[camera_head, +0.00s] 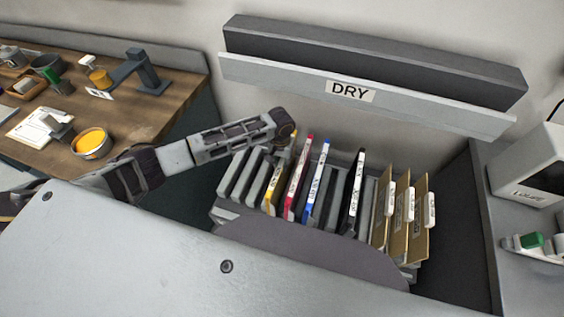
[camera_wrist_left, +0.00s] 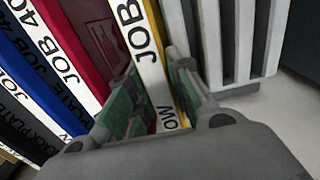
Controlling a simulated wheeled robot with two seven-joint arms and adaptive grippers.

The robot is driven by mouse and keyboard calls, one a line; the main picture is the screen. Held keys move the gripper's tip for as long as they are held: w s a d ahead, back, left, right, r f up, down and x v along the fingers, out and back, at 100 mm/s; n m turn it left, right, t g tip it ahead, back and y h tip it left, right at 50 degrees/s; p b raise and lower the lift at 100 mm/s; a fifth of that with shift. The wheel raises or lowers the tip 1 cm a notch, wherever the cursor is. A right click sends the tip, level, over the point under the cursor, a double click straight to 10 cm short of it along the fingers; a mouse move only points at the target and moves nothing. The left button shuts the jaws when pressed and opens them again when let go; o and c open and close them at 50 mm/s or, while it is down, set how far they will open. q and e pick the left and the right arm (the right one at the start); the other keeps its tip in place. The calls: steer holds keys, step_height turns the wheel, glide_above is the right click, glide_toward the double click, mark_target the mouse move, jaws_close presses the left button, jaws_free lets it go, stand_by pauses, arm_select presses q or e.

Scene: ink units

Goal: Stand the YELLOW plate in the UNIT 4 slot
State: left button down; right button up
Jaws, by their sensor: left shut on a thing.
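The yellow plate (camera_head: 273,187), with a white label strip on its edge, stands upright in the grey rack (camera_head: 226,204), left of the red plate (camera_head: 297,182). My left gripper (camera_head: 287,128) is at its top end. In the left wrist view, the gripper (camera_wrist_left: 155,66) is shut on the yellow plate (camera_wrist_left: 152,32), a finger on each side of its labelled edge. I cannot read any slot name, so I cannot tell which slot is UNIT 4. The plate's lower end is hidden among the dividers. My right gripper is not in view.
A blue plate (camera_head: 319,172), a black plate (camera_head: 354,195) and brown folders (camera_head: 400,220) stand further right. Grey dividers with empty gaps are at the rack's left. A ledge marked DRY (camera_head: 350,91) hangs above and behind. A wooden bench (camera_head: 125,115) is at left.

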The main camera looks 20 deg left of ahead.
arm_select(q)
steer(key=shift+f, duration=0.1)
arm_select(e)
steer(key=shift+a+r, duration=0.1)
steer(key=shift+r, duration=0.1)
arm_select(q)
steer(key=shift+f, duration=0.15)
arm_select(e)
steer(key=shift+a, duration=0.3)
arm_select(q)
steer(key=c, duration=1.2)
jaws_free()
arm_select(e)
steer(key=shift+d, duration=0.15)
arm_select(q)
steer(key=shift+r, duration=0.8)
step_height(320, 180, up, 10)
steer(key=shift+a+r, duration=0.15)
steer(key=shift+r, duration=0.05)
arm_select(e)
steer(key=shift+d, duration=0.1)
